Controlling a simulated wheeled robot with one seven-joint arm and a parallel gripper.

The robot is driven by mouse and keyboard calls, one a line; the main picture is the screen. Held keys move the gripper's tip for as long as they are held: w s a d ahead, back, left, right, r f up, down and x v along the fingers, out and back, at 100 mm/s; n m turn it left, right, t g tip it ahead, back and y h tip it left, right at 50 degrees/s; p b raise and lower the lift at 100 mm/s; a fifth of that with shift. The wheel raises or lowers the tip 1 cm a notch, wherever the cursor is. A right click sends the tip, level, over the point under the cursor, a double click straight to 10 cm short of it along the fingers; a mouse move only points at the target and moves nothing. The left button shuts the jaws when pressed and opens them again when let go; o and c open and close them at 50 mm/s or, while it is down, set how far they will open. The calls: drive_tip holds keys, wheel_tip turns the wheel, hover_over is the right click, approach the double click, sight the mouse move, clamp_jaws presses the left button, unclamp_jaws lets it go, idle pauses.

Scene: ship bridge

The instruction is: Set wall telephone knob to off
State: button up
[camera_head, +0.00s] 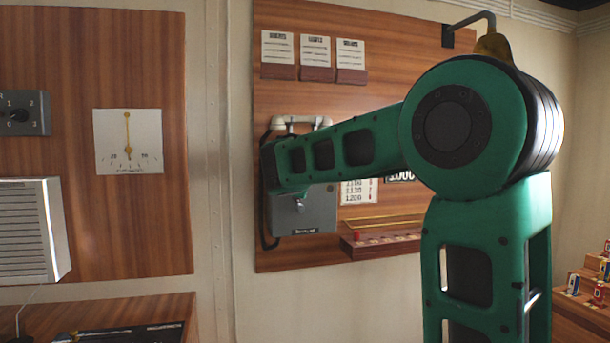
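The wall telephone (318,213) is a grey box on a wooden wall panel, with a pale handset (300,121) across its top and a dark cord hanging at its left side. My green arm crosses in front of it and hides its middle and upper face. A small light metal piece (299,204) shows on the box just below my arm; it may be the knob, but its setting cannot be read. The far end of my arm lies over the left part of the telephone. My gripper's fingers do not show, so contact cannot be judged.
A wooden ledge (385,243) juts out right of the telephone. Paper cards on small holders (316,75) hang above. A dial gauge (128,141), a grey switch box (24,113) and a white louvred box (30,230) are at left. A desk (150,308) stands at lower left.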

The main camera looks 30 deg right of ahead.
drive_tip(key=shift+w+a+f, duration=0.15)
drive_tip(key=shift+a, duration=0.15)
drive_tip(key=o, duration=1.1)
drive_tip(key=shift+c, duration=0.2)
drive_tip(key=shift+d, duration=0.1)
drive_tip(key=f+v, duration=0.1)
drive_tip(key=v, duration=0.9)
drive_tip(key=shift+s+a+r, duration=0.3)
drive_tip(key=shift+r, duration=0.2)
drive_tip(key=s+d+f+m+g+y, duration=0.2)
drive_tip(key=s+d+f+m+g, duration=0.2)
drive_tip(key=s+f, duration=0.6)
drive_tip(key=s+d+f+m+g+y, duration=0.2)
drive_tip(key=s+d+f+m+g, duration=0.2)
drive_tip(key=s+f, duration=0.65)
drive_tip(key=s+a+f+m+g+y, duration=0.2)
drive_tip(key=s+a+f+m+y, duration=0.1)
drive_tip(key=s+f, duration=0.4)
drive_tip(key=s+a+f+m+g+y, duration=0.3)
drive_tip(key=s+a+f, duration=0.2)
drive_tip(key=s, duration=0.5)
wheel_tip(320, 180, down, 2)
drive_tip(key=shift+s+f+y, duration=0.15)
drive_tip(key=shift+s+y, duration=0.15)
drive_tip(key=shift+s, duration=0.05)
